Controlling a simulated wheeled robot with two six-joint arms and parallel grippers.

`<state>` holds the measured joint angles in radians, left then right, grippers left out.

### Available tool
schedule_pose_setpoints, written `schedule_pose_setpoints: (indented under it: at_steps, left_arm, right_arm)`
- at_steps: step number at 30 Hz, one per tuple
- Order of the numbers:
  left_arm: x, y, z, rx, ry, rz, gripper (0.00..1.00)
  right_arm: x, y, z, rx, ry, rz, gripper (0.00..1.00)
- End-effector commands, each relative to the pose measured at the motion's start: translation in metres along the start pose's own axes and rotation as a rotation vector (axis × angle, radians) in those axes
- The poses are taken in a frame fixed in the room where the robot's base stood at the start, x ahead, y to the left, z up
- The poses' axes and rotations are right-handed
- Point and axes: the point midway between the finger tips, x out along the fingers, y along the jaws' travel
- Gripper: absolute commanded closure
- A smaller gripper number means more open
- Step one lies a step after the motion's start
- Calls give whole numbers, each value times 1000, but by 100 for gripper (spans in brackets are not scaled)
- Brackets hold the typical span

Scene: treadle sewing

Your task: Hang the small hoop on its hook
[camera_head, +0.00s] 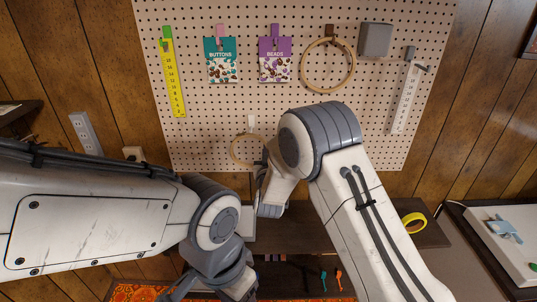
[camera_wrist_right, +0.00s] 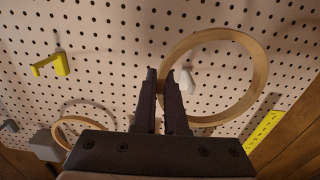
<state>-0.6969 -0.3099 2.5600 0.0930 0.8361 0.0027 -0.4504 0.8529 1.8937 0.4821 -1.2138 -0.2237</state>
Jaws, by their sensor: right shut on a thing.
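The small wooden hoop (camera_head: 236,154) is in front of the lower middle of the pegboard. My right gripper (camera_wrist_right: 165,82) is shut on its rim, at the left side of the ring in the right wrist view. A white hook (camera_head: 251,121) sits on the board just above the hoop in the head view. In the right wrist view the white hook (camera_wrist_right: 187,80) shows through the ring, close to the fingertips. I cannot tell whether hoop and hook touch. My left gripper (camera_head: 228,284) is low at the bottom of the head view; its fingers are unclear.
A larger hoop (camera_head: 304,75) hangs at the upper right, beside a grey block (camera_head: 376,39). Button and bead packets (camera_head: 221,60) and a yellow ruler (camera_head: 173,80) hang left. A yellow hook (camera_wrist_right: 52,65) shows in the wrist view. A shelf with yellow tape (camera_head: 414,222) is below.

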Motion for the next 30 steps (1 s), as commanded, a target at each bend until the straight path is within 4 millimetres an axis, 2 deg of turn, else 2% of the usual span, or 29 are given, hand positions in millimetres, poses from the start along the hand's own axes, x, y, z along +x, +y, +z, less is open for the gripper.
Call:
schedule_pose_setpoints:
  at_steps: [30]
  left_arm:
    - [25, -2, 1, 1, 0, 0, 39]
  right_arm:
    - [62, 0, 3, 0, 1, 0, 100]
